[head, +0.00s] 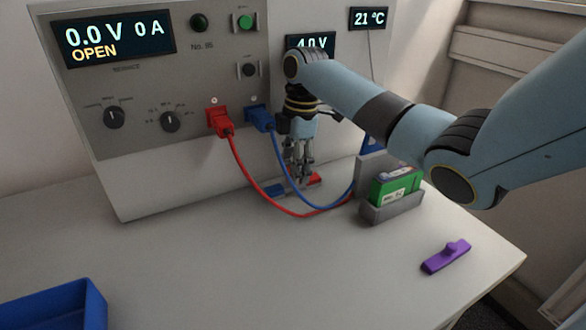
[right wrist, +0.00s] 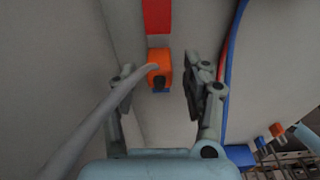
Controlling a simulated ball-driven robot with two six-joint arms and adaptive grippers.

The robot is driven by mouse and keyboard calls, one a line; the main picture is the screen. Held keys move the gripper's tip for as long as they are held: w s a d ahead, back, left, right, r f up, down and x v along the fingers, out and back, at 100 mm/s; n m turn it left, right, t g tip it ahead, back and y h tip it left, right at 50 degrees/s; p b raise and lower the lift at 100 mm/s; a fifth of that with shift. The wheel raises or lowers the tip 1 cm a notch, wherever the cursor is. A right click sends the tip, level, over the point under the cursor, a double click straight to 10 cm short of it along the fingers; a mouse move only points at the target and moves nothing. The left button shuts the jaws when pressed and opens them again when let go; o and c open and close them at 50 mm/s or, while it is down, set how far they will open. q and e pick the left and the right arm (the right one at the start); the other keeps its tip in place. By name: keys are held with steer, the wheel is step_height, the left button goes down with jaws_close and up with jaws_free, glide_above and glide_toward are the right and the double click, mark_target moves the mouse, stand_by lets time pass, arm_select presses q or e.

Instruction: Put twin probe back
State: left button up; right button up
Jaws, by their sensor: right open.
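My right gripper (head: 300,172) points down in front of the cycler's lower face, behind the red and blue leads. In the right wrist view its two fingers (right wrist: 160,90) are apart. A small orange block with a dark end (right wrist: 160,68) shows between and beyond the fingertips, and a grey cable (right wrist: 90,125) runs to it from the lower left. It may be the twin probe; I cannot tell for sure, nor whether the fingers touch it. In the head view the gripper hides this spot. My left gripper is not in view.
The red lead (head: 240,165) and blue lead (head: 285,175) hang from the cycler (head: 165,165) close by the gripper. A grey holder (head: 392,212) with a green battery (head: 396,186) stands right. A purple piece (head: 446,256) and a blue bin (head: 55,305) are on the table; its middle is clear.

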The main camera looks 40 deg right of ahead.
step_height(320, 180, up, 12)
steer(key=d, duration=0.1)
steer(key=shift+s+d+f, duration=0.2)
steer(key=shift+f, duration=0.05)
stand_by(0.5)
